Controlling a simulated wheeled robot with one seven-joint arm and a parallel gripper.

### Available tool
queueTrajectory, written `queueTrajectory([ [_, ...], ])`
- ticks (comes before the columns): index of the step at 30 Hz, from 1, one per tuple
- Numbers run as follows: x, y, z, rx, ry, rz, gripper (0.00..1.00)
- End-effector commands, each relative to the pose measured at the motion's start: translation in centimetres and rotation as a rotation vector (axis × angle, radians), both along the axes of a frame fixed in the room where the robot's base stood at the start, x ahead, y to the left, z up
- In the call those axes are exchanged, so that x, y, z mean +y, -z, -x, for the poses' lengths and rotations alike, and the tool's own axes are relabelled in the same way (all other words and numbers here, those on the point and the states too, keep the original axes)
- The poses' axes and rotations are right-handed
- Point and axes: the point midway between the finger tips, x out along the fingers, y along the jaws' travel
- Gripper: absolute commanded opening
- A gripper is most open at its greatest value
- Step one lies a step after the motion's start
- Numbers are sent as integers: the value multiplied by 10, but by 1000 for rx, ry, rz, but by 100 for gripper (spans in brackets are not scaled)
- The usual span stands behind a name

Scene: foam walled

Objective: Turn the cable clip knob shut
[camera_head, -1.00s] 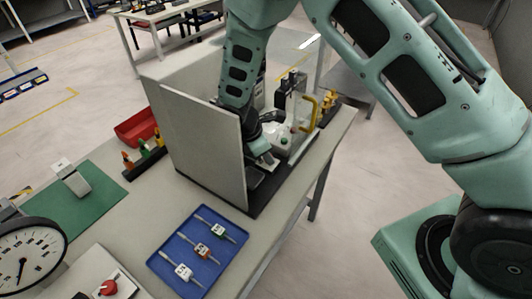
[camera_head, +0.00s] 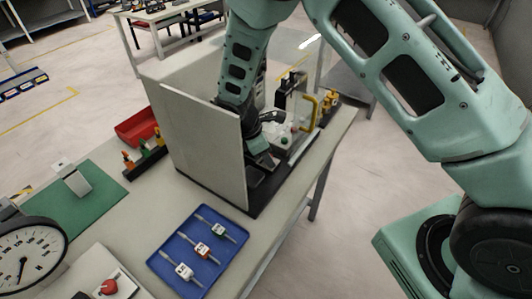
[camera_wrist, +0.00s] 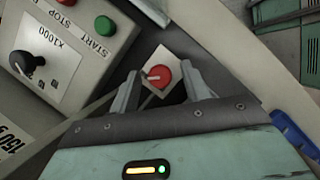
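A red round knob (camera_wrist: 161,77) with a pale pointer sits on a white square plate (camera_wrist: 173,63) in the wrist view. It appears to be the clip knob, but I see no cable for certain. My gripper (camera_wrist: 162,85) is open, its two grey fingers on either side of the knob with gaps between. I cannot tell how far the fingertips are above the plate. In the head view my gripper (camera_head: 263,160) is down inside the walled booth, and the knob there is hidden by my arm and the wall.
A grey control box (camera_wrist: 60,50) with a black dial knob and red and green buttons stands close to the left finger. The pale booth wall (camera_head: 205,145) stands in front of my wrist. A blue tray (camera_head: 190,285) with several small parts lies on the bench outside.

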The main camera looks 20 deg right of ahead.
Motion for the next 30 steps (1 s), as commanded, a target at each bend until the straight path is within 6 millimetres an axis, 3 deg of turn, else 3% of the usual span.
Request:
queueTrajectory([
  [8,4,-6,-1,-3,-1,-3,47],
  [21,27,-63,-2,-2,-1,-2,47],
  [30,29,-69,-2,0,-1,0,47],
])
